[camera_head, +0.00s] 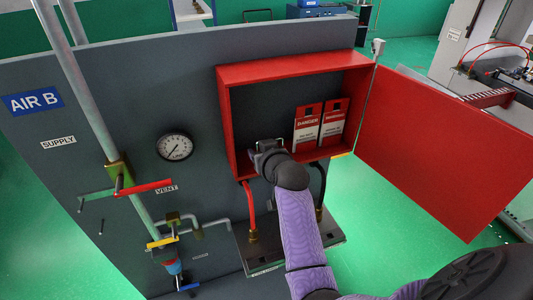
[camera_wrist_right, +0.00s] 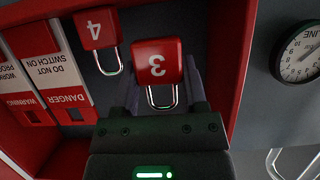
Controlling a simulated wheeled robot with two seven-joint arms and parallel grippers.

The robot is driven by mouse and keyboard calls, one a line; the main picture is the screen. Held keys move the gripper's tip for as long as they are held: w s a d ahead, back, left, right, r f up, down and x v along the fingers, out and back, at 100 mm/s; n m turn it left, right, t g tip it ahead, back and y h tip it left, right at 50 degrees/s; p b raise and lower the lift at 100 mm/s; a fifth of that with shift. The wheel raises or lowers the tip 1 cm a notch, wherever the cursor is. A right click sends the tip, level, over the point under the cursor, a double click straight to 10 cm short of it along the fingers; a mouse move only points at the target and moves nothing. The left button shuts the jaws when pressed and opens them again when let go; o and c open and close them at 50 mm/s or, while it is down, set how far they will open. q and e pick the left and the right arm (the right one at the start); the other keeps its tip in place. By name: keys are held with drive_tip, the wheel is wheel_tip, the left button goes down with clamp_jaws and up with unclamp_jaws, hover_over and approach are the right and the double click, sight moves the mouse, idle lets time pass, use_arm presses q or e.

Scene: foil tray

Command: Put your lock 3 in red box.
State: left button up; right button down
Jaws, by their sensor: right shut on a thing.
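The red box (camera_head: 296,68) is mounted on the grey panel, with its door (camera_head: 445,150) swung open to the right. My right gripper (camera_head: 268,148) is at the box's opening, near its lower left part. In the right wrist view my right gripper (camera_wrist_right: 160,85) is shut on lock 3 (camera_wrist_right: 157,58), a red padlock with a silver shackle, seen upside down. Lock 3 lies within the outline of the opening; its depth and whether it touches a hook cannot be told. In the head view my gripper hides it. My left gripper is not in view.
Red padlock 4 (camera_wrist_right: 97,30) is inside the box beside lock 3. A gauge (camera_head: 174,147), pipes and a red valve handle (camera_head: 145,187) are on the panel to the left.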

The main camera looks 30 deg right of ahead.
wheel_tip(320, 180, down, 2)
drive_tip(key=shift+w+f, duration=0.2)
drive_tip(key=shift+f, duration=0.2)
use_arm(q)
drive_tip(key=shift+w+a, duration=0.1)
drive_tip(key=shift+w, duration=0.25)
use_arm(e)
drive_tip(key=shift+c, duration=2)
unclamp_jaws()
drive_tip(key=shift+f, duration=0.1)
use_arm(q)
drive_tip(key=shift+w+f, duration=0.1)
